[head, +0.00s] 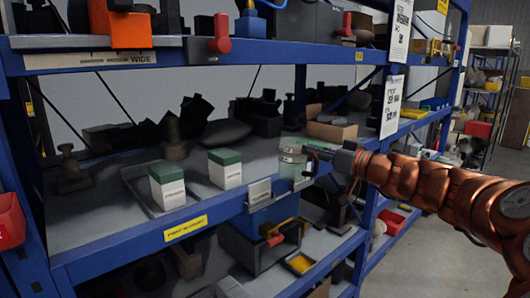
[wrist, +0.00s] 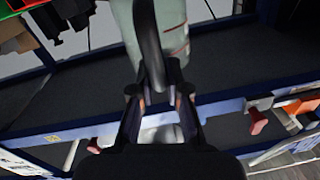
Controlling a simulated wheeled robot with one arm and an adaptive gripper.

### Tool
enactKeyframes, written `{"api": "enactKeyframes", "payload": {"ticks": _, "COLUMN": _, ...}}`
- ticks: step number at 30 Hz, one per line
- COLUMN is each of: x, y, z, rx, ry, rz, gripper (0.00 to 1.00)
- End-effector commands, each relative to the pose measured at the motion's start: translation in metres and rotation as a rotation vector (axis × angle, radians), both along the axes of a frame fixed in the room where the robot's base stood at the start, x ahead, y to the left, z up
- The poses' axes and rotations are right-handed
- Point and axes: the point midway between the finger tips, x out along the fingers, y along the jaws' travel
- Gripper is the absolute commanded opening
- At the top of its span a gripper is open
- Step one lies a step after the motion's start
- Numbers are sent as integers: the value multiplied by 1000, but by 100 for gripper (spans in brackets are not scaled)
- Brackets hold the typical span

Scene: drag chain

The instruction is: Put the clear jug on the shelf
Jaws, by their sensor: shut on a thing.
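The clear jug (head: 292,160) is in my gripper (head: 314,158) at the front of the blue rack's middle shelf (head: 110,215). In the wrist view, the jug (wrist: 178,35) looks pale green and translucent, with a dark handle (wrist: 150,50). My gripper (wrist: 160,105) is shut on the handle, with one finger on each side of it. In the head view the jug overlaps the shelf's front edge. I cannot tell whether its base touches the shelf. My fingers partly hide the handle's lower end.
Two white boxes with green lids (head: 167,185) (head: 225,168) stand left of the jug. A cardboard box (head: 332,130) and dark items lie behind it. The upper shelf (head: 100,41) runs overhead.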

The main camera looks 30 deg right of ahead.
Motion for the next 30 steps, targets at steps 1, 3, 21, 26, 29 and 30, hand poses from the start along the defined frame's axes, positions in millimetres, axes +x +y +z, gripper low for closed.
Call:
{"api": "enactKeyframes", "payload": {"ticks": 1, "x": -4, "y": 1, "z": 13, "rx": -1, "ry": -1, "rz": -6, "gripper": 0}}
{"api": "enactKeyframes", "payload": {"ticks": 3, "x": -7, "y": 2, "z": 17, "rx": 1, "ry": 0, "rz": -12, "gripper": 0}}
{"api": "enactKeyframes", "payload": {"ticks": 21, "x": 80, "y": -7, "z": 11, "rx": 3, "ry": 5, "rz": -22, "gripper": 0}}
{"api": "enactKeyframes", "payload": {"ticks": 26, "x": 107, "y": -9, "z": 9, "rx": 3, "ry": 5, "rz": -20, "gripper": 0}}
{"api": "enactKeyframes", "payload": {"ticks": 29, "x": 122, "y": -9, "z": 8, "rx": 1, "ry": 2, "rz": -19, "gripper": 0}}
{"api": "enactKeyframes", "payload": {"ticks": 30, "x": 127, "y": -9, "z": 8, "rx": 1, "ry": 1, "rz": -19, "gripper": 0}}
